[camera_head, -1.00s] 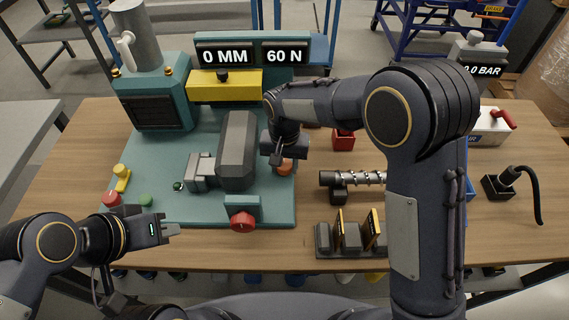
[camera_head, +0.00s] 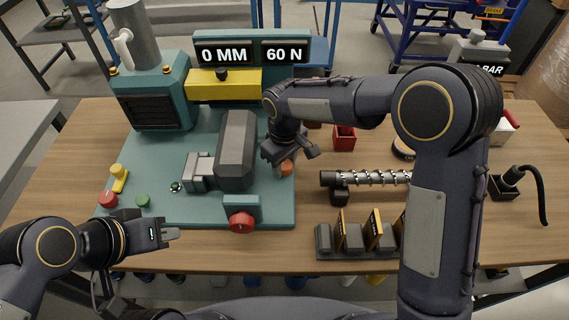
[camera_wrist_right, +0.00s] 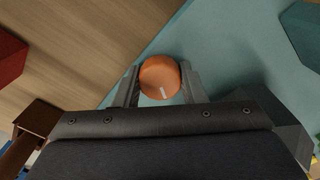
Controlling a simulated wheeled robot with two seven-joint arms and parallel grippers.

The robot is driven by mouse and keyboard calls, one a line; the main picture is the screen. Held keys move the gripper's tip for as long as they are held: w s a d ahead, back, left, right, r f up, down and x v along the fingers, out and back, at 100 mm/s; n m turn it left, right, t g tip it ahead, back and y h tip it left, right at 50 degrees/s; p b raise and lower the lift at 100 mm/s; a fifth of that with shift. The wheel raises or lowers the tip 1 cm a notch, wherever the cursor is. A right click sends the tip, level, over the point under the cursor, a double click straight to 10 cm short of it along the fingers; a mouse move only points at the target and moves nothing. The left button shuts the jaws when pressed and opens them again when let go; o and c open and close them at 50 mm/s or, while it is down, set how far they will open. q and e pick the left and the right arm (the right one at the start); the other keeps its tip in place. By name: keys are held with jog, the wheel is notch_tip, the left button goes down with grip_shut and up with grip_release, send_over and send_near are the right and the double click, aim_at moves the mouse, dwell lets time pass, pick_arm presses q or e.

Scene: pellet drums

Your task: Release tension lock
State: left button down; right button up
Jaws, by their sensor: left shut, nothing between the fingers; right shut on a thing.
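An orange knob with a pale line mark (camera_wrist_right: 160,78) sits at the right edge of the teal machine base (camera_head: 150,200). My right gripper (camera_wrist_right: 161,88) is shut on this knob, one finger on each side. In the head view the knob (camera_head: 287,168) is partly hidden by my right gripper (camera_head: 284,160). My left gripper (camera_head: 172,234) is shut and empty, in front of the base's lower left corner. The machine's displays read "0 MM" (camera_head: 222,54) and "60 N" (camera_head: 284,54).
A red knob (camera_head: 241,222) stands on the base's front edge. A grey block (camera_head: 236,150) stands left of my right gripper. A red box (camera_head: 344,138), a metal screw (camera_head: 370,178) and a rack of labelled blocks (camera_head: 350,240) lie to the right.

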aim_at(284, 164)
jog(key=n, duration=0.6)
dwell(0.7)
jog(key=o, duration=1)
notch_tip(284, 164, up, 8)
jog(key=shift+f+b, duration=0.1)
jog(key=shift+b, duration=0.2)
